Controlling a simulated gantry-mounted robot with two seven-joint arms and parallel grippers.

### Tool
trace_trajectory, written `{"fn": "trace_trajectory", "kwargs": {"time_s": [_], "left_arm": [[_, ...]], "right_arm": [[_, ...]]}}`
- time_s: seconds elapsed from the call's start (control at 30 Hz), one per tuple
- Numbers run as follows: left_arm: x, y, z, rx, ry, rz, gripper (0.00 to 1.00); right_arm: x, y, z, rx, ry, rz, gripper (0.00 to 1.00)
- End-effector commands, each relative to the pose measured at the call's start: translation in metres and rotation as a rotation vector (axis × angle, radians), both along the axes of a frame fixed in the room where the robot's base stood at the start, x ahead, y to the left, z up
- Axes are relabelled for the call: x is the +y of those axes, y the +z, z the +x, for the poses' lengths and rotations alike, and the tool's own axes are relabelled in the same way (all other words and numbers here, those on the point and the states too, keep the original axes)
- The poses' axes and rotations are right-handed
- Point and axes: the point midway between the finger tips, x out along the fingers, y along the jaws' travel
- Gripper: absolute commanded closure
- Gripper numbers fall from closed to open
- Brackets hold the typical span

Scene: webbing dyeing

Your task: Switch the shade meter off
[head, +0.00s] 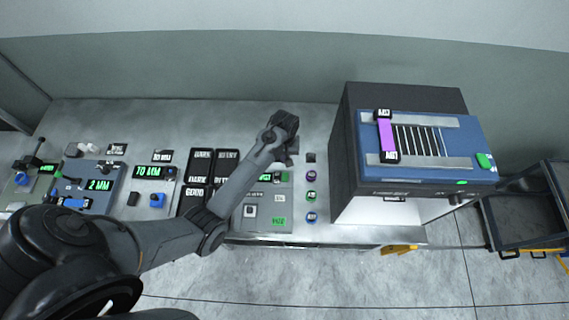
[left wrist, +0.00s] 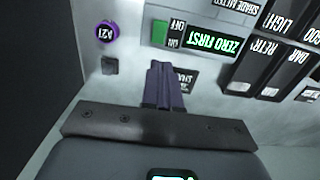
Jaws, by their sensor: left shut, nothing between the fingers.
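The shade meter (head: 265,215) is a grey box on the bench, partly hidden by my left arm in the head view. In the left wrist view, its panel (left wrist: 200,14) appears upside down, with a lit green display (left wrist: 213,39) reading "ZERO FIRST". A green switch (left wrist: 160,33) sits beside the OFF and ON labels; its position is unclear. My left gripper (head: 291,160) is over the back end of the meter. In the left wrist view its fingers (left wrist: 165,68) are together and empty, pointing toward the panel near the switch, without clear contact. My right gripper is not in view.
Several coloured round pieces (head: 311,195) stand right of the meter, beside a tall dark-and-blue machine (head: 350,160). Black labelled slots (head: 194,185) and a blue device (head: 100,172) lie to the left. The bench's back strip (head: 190,115) is clear.

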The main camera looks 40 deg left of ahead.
Motion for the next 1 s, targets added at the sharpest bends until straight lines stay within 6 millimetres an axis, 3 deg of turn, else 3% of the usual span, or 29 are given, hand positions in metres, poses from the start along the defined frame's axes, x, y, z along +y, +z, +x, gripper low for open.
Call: {"fn": "trace_trajectory", "kwargs": {"time_s": [0.23, 0.77, 0.87, 1.0], "left_arm": [[0.002, 0.018, 0.002, -0.001, 0.001, 0.001, 1.00], [0.002, 0.019, 0.001, 0.003, 0.001, 0.000, 1.00], [0.002, 0.011, -0.008, 0.021, 0.001, 0.000, 1.00], [0.003, -0.018, -0.043, 0.089, 0.000, 0.004, 1.00]], "right_arm": [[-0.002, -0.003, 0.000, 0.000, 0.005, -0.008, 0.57], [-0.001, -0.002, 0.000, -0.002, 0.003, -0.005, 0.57], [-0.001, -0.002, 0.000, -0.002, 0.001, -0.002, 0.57], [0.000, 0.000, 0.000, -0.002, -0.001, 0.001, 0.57]]}}
